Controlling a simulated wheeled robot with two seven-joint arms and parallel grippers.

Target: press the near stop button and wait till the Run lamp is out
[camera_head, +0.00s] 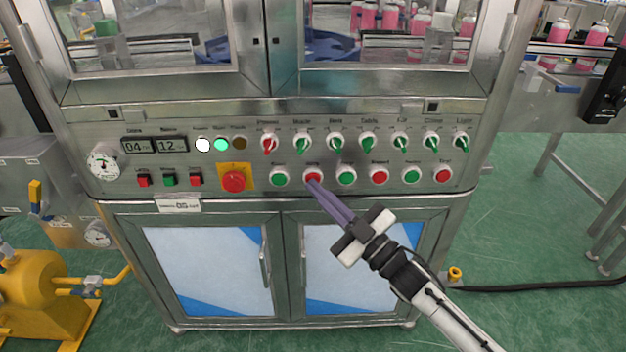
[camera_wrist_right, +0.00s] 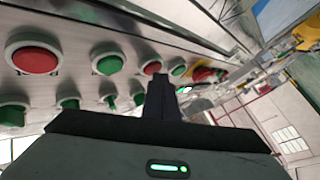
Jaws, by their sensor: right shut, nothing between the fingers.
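The control panel (camera_head: 250,155) carries a lower row of round green and red buttons. My right gripper (camera_head: 314,185) is shut and empty, its fingertips at the red button (camera_head: 313,177) second from the left in that row, which I take as the near stop button. That button also shows just beyond the fingertips in the right wrist view (camera_wrist_right: 152,68); whether they touch it or press it in, I cannot tell. The Run lamp (camera_head: 221,144) glows green, between a lit white lamp (camera_head: 204,145) and a dark amber one (camera_head: 239,143). My left gripper is not in view.
A red emergency button on a yellow plate (camera_head: 234,181) sits left of the row. Green buttons (camera_head: 279,178) (camera_head: 347,177) flank the red one closely. Selector switches (camera_head: 335,143) line the row above. Cabinet doors (camera_head: 210,268) lie below.

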